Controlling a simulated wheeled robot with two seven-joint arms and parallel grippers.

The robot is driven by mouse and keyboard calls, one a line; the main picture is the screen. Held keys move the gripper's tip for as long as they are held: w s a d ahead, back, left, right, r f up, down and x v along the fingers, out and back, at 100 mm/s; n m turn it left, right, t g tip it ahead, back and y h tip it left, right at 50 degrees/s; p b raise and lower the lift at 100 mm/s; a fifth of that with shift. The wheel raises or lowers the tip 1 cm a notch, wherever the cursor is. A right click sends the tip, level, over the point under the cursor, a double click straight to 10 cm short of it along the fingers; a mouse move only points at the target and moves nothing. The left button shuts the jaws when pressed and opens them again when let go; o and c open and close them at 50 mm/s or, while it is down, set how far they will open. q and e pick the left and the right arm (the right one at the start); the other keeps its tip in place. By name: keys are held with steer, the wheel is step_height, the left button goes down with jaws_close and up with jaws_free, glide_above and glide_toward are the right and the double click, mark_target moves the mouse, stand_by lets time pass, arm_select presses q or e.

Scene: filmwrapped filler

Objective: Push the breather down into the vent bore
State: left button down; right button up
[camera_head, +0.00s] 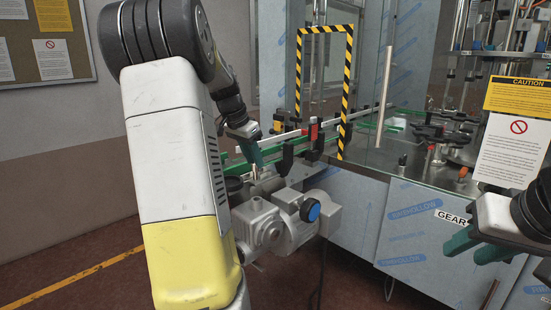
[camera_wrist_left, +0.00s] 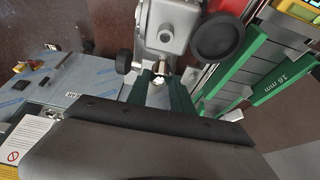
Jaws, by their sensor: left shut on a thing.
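My left gripper (camera_head: 254,158) has green fingers and points down over the grey gearbox (camera_head: 270,226). In the left wrist view, its two fingers (camera_wrist_left: 161,76) are shut on the breather (camera_wrist_left: 158,81), a small pale, brassy piece. The breather is just at the edge of the gearbox housing (camera_wrist_left: 168,28). The vent bore is hidden beneath the breather and fingers, and I cannot tell how deep the breather sits. My right gripper (camera_head: 470,246) is at the right edge, away from the gearbox; its finger gap is unclear.
A steel machine cabinet (camera_head: 405,232) stands behind and right of the gearbox. A yellow-black striped frame (camera_head: 346,85) rises above its table. Green rails (camera_wrist_left: 236,68) run close beside the gearbox. A round dark cap (camera_wrist_left: 217,38) sits near my left fingers.

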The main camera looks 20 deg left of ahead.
arm_select(q)
steer(key=shift+f, duration=4.75)
steer(key=shift+f, duration=0.35)
steer(key=c, duration=1)
jaws_free()
steer(key=shift+c, duration=0.2)
steer(key=shift+r, duration=0.1)
steer(key=v, duration=0.7)
steer(key=s+d+r+n, duration=0.1)
steer(key=s+d+r, duration=0.2)
steer(key=s+d, duration=0.4)
steer(key=s+d+r+n+t, duration=0.1)
steer(key=s+d+r, duration=0.2)
steer(key=s+d, duration=0.5)
steer(key=d, duration=0.4)
steer(key=shift+s+r+n, duration=0.15)
steer(key=shift+r+n, duration=0.1)
steer(key=shift+n, duration=0.05)
steer(key=shift+n+t, duration=0.5)
steer(key=shift+n, duration=0.2)
steer(key=s+d, duration=0.1)
steer(key=s, duration=0.1)
steer(key=s+d+f, duration=0.1)
steer(key=s, duration=0.2)
steer(key=s+d+f, duration=0.1)
steer(key=s+d, duration=0.1)
steer(key=shift+s, duration=0.15)
steer(key=shift+c, duration=0.2)
